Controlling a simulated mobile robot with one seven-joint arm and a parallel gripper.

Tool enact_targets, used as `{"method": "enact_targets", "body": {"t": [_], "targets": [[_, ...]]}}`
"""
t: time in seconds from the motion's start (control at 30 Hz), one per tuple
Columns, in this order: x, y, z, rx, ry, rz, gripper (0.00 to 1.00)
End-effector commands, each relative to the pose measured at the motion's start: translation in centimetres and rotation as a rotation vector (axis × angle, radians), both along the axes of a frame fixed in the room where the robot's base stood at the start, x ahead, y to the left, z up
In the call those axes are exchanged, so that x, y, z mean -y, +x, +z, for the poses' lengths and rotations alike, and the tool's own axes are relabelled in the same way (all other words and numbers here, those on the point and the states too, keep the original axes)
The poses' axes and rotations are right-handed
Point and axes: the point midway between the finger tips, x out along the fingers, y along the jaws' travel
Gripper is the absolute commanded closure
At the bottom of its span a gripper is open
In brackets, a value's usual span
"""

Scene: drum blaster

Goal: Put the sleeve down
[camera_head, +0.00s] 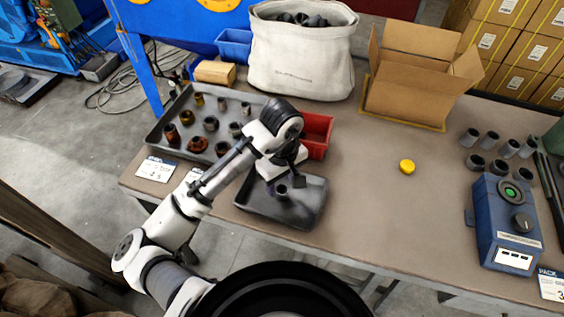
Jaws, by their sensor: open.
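A small dark grey sleeve (281,191) stands in the grey tray (306,212) near the table's front edge. My gripper (284,181) is open, directly above or around the top of the sleeve. It points down into the tray from my white arm. Whether the fingers still touch the sleeve is too small to tell. The arm hides the tray's back left part.
A red bin (317,132) stands right behind the tray. A larger tray (163,124) of rusty and dark parts lies to the left. A yellow round object (407,166), several grey sleeves (490,139) and a blue device (503,224) are to the right.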

Motion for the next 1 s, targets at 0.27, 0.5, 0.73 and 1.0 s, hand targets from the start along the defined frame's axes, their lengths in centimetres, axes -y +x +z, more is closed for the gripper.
{"method": "enact_targets", "body": {"t": [0.27, 0.5, 0.73, 1.0], "targets": [[0.0, 0.1, 6.0, 0.005, 0.004, -0.002, 0.5], [0.0, 0.0, 8.3, 0.001, 0.001, -0.001, 0.5], [0.0, 0.0, 8.6, -0.001, -0.001, 0.0, 0.5], [4.0, 5.1, 14.3, 0.338, -0.234, -0.11, 0.5]]}}
